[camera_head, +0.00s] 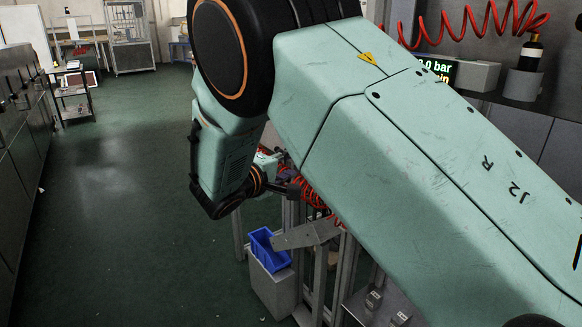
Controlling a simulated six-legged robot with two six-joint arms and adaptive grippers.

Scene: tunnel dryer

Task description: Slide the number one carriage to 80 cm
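My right arm, marked J2 R, crosses the view from the lower right to the upper middle and covers much of the right half. Its wrist is bent down near the middle of the picture, beside red coiled hose. A small dark part sticks out to the right of the wrist, but I cannot make out the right gripper's fingers or whether they hold anything. My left gripper is not in view. I cannot pick out the number one carriage or an 80 cm mark; the area behind my arm is hidden.
A blue bin (268,248) sits on a grey box (272,288) beside a metal frame. A display (437,68) reading bar and a red coiled hose (470,28) are at the upper right. A small trolley (72,97) stands far left. The green floor (120,200) is clear.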

